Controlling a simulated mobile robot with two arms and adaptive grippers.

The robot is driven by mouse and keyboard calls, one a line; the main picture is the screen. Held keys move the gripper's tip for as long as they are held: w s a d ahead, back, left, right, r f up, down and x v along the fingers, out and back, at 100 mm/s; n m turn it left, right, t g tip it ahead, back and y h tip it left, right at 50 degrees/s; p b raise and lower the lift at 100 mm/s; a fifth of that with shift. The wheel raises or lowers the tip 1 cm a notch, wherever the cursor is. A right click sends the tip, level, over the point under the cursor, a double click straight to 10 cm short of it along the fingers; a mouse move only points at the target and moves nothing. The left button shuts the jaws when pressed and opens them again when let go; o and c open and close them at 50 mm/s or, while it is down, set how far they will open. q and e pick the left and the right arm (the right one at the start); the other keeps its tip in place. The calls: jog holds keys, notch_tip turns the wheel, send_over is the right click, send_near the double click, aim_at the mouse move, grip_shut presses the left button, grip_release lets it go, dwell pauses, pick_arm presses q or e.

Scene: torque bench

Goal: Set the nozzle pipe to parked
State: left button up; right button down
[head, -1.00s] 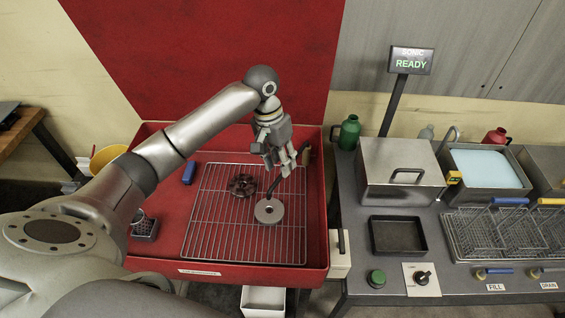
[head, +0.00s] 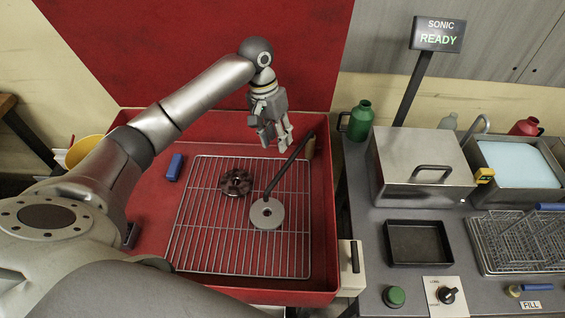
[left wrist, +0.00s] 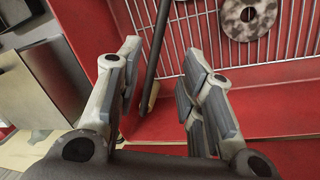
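The nozzle pipe (head: 288,165) is a thin dark tube in the red wash tray. It slants from a tan fitting at the tray's right wall down-left over the wire rack, its lower end by a grey ring-shaped disc (head: 257,215). My left gripper (head: 277,143) is open and empty, above the back of the rack, just left of the pipe's upper end. In the left wrist view the pipe (left wrist: 158,40) shows between the spread fingers (left wrist: 163,58), seemingly beyond them; no contact shows. My right gripper is in no view.
A dark handwheel-like part (head: 236,183) lies on the wire rack (head: 200,225) beside the disc (left wrist: 248,14). A blue block (head: 174,167) lies left of the rack. The red tray's walls (head: 330,230) border the pipe. A grey bench with a lidded steel box (head: 415,160) stands at right.

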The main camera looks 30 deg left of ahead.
aim_at(283, 168)
pick_arm(q)
jog(key=f, duration=0.3)
jog(key=d+f+p, duration=0.1)
jog(key=f, duration=0.2)
jog(key=d+f, duration=0.1)
jog(key=f, duration=0.2)
jog(key=shift+s+f, duration=0.15)
jog(key=shift+s, duration=0.1)
grip_shut()
